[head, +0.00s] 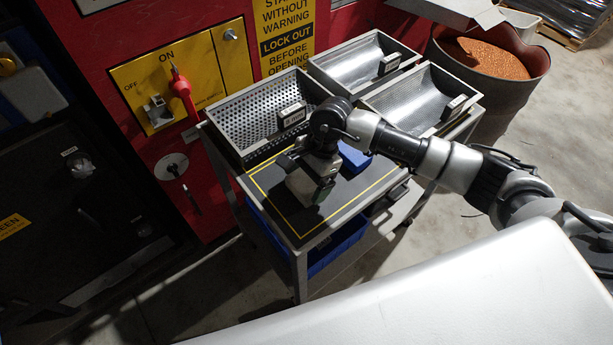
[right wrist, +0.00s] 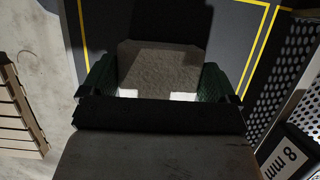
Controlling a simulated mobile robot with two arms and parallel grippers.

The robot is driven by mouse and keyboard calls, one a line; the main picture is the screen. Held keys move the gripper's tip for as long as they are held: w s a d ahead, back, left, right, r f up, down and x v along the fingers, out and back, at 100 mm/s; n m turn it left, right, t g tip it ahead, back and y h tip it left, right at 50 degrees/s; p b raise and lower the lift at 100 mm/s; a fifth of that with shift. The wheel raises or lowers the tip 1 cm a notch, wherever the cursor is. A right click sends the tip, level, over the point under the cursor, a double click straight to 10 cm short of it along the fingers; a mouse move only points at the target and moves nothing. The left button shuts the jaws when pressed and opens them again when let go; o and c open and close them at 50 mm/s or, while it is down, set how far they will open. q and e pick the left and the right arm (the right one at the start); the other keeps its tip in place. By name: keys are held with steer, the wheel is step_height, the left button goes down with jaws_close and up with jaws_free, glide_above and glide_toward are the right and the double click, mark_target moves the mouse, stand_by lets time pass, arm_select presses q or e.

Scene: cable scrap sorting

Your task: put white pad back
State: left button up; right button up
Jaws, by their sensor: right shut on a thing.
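The white pad (head: 303,188) shows as a pale grey block at the dark work mat, inside its yellow outline, in the head view. In the right wrist view the pad (right wrist: 160,70) is a speckled grey slab between two green-lined fingers. My right gripper (head: 312,178) points down over the mat and is shut on the pad; the wrist view also shows this gripper (right wrist: 158,82). The gripper hides part of the pad, and I cannot tell whether the pad touches the mat. My left gripper is in neither view.
A perforated tray (head: 252,148) and two smooth metal trays (head: 345,68) (head: 405,88) stand behind the mat (head: 345,203). A blue object (head: 354,157) is beside my gripper. A red machine panel (head: 172,150) is at left, a drum of copper granules (head: 500,62) at back right.

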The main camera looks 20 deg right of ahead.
steer(key=o, duration=0.5)
steer(key=shift+o, duration=0.2)
steer(key=shift+r, duration=0.1)
steer(key=b+v, duration=0.2)
steer(key=v, duration=1)
